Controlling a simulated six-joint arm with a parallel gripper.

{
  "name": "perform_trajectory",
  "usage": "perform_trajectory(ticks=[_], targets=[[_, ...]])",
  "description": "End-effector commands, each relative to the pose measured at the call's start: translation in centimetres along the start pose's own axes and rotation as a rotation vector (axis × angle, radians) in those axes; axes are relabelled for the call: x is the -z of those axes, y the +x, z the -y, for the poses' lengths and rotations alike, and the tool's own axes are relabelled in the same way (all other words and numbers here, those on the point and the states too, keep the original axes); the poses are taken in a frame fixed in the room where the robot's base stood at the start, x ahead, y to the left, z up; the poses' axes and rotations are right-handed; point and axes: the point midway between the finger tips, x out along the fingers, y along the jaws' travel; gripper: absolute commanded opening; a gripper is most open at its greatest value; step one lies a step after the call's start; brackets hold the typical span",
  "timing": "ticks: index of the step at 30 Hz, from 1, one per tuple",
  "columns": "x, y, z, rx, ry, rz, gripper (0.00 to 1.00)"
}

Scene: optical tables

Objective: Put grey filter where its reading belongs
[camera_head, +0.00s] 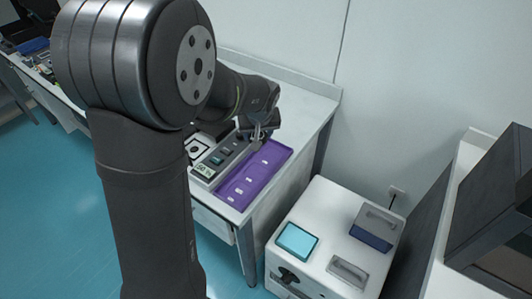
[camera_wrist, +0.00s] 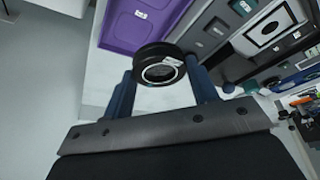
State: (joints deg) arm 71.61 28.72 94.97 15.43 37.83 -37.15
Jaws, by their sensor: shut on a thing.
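My gripper (camera_wrist: 162,85) is shut on the grey filter (camera_wrist: 160,68), a round piece with a thick black rim, a grey centre and a small white label on its rim. In the head view my gripper (camera_head: 261,137) is over the far part of the purple tray (camera_head: 236,200), and the filter is hard to make out there. The tray has several small white labels; it also shows in the wrist view (camera_wrist: 125,38). Left of it is a grey meter (camera_head: 222,158) with a small lit green display (camera_head: 203,169), whose reading is too small to be sure of.
A black-and-white framed target (camera_head: 196,149) lies left of the meter. A white cabinet (camera_head: 325,222) with a cyan pad (camera_head: 297,241) and grey handled pieces stands right of the table. A dark box (camera_head: 497,205) is at far right.

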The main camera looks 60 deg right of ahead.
Motion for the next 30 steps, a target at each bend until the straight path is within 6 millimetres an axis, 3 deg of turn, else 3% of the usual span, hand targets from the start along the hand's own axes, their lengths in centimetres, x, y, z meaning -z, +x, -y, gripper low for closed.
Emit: perform_trajectory(ticks=[1,6,13,19,30], targets=[[-0.9,0.0,-2.2,-0.002,0.01,0.002,0.26],[-3.4,-0.4,-7.5,-0.001,0.008,-0.005,0.26],[-5.6,-0.7,-11.2,0.001,0.002,-0.015,0.26],[-4.9,0.9,-10.7,0.004,-0.006,-0.016,0.26],[-0.6,7.8,-6.0,0.004,-0.005,-0.015,0.26]])
